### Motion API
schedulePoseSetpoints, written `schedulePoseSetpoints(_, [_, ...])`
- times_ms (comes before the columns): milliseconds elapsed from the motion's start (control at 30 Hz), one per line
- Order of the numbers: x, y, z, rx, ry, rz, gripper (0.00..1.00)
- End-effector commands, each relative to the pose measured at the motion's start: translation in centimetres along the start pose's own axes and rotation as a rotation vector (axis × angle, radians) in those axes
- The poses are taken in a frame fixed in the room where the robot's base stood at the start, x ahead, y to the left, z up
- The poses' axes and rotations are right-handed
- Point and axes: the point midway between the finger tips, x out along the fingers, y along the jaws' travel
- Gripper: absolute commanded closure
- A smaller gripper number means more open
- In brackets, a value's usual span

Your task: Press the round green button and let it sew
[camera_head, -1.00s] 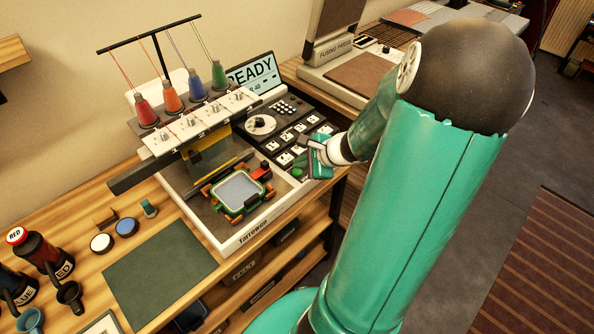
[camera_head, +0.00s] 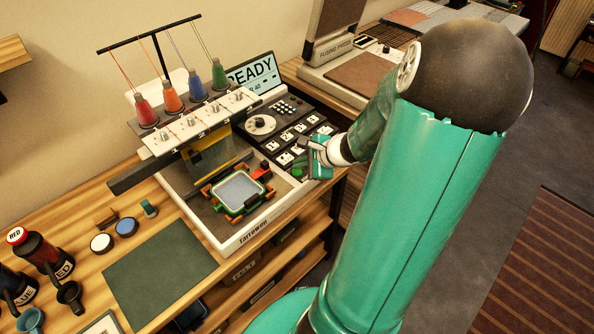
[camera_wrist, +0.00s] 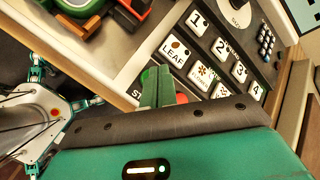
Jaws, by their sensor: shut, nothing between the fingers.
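The embroidery machine (camera_head: 246,232) stands on the wooden table, and its screen (camera_head: 252,72) reads READY. The round green button (camera_head: 298,173) is at the front end of its control panel, partly covered by my gripper. My gripper (camera_head: 312,168) is shut and empty, right at the button. In the wrist view its green fingertips (camera_wrist: 158,82) point down at the panel beside the letters ST. A green patch at their left looks like the button (camera_wrist: 147,76); I cannot tell whether it is pressed. A red button (camera_wrist: 182,98) shows just right of the fingers.
Numbered keys (camera_wrist: 221,48) and a LEAF key (camera_wrist: 173,52) lie close to the fingers. The hoop (camera_head: 238,190) sits on the machine bed, left of my gripper. A fusing press (camera_head: 335,48) stands behind. A green mat (camera_head: 160,274) lies clear at the front left.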

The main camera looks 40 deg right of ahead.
Motion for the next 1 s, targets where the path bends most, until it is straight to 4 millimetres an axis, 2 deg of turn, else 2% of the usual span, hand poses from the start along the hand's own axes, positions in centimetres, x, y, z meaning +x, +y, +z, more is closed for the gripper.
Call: schedulePoseSetpoints(1000, [0.76, 0.56, -0.55, 0.0, 0.0, 0.0, 1.0])
